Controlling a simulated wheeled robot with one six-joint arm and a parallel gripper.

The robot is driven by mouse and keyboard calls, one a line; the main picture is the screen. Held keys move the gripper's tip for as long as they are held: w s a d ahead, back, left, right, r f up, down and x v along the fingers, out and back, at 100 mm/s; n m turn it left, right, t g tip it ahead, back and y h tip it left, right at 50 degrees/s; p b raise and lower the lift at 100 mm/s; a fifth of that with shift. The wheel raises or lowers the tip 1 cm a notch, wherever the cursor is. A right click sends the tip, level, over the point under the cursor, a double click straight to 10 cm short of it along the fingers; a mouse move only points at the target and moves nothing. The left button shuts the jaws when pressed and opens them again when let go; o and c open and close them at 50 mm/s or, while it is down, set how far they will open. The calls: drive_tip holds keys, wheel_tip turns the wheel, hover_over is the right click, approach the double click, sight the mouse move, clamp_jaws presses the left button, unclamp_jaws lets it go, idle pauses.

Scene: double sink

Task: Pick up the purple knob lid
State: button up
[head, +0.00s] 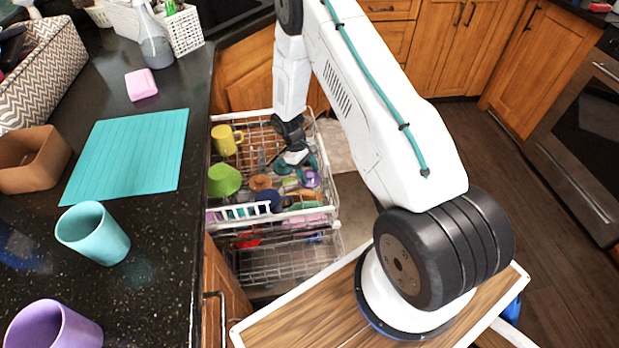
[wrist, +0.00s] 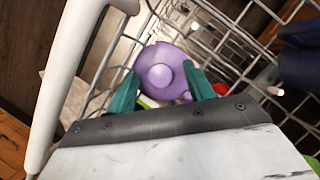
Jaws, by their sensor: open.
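The purple knob lid (wrist: 163,74) is round with a raised knob in its middle. In the wrist view it lies face-on between and just beyond the teal fingertips of my gripper (wrist: 160,88). My gripper is open, with one finger on each side of the lid; I cannot tell whether either finger touches it. In the head view the lid (head: 312,179) is a small purple patch in the upper dishwasher rack (head: 335,215), right beside my gripper (head: 302,172). Its lower edge is partly hidden in the wrist view.
A yellow mug (head: 226,140), a green cup (head: 224,180) and other dishes share the rack. White rack wires and a thick rim (wrist: 75,70) stand close to my gripper. A teal mat (head: 130,150) and a teal cup (head: 93,234) are on the counter at left.

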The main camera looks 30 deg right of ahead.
drive_tip(key=c, duration=1)
drive_tip(key=shift+c, duration=0.2)
drive_tip(key=shift+r, duration=0.15)
